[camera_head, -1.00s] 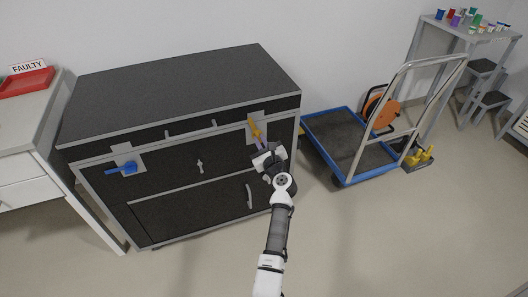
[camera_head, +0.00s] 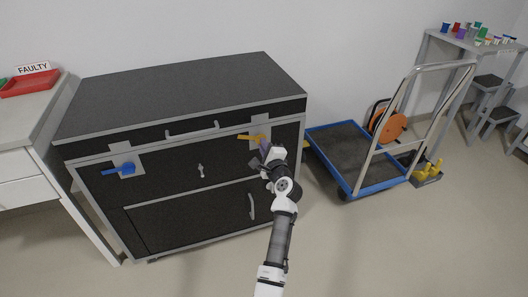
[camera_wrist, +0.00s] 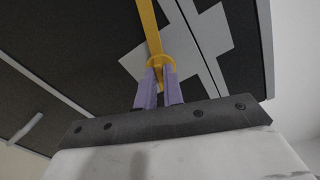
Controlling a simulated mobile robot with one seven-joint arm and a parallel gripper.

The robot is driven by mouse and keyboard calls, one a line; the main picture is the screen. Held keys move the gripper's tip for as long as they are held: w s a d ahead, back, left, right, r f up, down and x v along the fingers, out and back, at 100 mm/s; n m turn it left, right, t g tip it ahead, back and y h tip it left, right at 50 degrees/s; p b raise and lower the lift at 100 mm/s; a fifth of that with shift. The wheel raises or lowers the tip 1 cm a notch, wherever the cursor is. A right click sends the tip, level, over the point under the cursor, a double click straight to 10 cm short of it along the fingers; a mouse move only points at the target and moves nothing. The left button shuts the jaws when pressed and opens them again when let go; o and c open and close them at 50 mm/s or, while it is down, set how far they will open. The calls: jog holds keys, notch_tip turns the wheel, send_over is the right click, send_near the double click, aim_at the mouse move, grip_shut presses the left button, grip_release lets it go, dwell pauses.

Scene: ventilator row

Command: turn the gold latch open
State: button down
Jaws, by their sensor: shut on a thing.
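The gold latch (camera_head: 250,138) is on the upper right of the black cabinet's front, over a pale square plate. Its bar lies nearly level in the head view and points left. In the wrist view the latch (camera_wrist: 148,25) runs up from a round hub between my fingertips. My gripper (camera_wrist: 160,78) has its two purple fingers shut on the hub end of the latch. In the head view my gripper (camera_head: 264,145) is at the latch's right end, and the fingers are partly hidden by the wrist.
The black cabinet (camera_head: 180,90) also has a blue latch (camera_head: 121,170) at left, a top handle bar and a small centre knob (camera_head: 201,170). A blue trolley (camera_head: 365,188) stands close at right. A white desk (camera_head: 25,130) stands at left. The floor in front is clear.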

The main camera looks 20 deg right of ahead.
jog(key=shift+f+n+b, duration=0.15)
jog(key=shift+n+b, duration=1.2)
jog(key=shift+n, duration=0.55)
jog(key=c, duration=1.5)
grip_release()
jog(key=shift+s, duration=0.15)
